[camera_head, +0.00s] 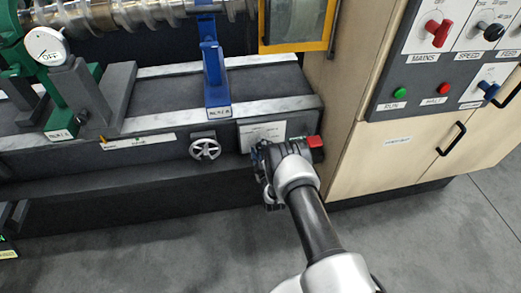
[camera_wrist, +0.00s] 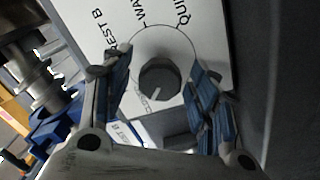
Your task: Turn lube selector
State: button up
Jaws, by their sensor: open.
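In the wrist view a round dark knob (camera_wrist: 160,80) with a white pointer line sits on a white panel (camera_wrist: 210,30). The panel has a circle and lettering such as "REST B", "WAY" and "QUI", partly cut off or hidden. The pointer line faces down and slightly left in the picture. My gripper (camera_wrist: 162,88) is open, with one blue-padded finger on each side of the knob; I cannot tell whether either touches it. In the head view my gripper (camera_head: 264,172) is at the front of the machine bed, below a white plate (camera_head: 262,135); the knob is hidden there.
A handwheel (camera_head: 205,148) is left of my gripper. A red block (camera_head: 315,142) shows just right of it. The beige cabinet (camera_head: 400,155) stands at right, with a red switch (camera_head: 438,33), a blue switch (camera_head: 488,89) and buttons above. The grey floor (camera_head: 440,240) in front is clear.

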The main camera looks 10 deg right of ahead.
jog(key=shift+w, duration=0.25)
jog(key=c, duration=1.1)
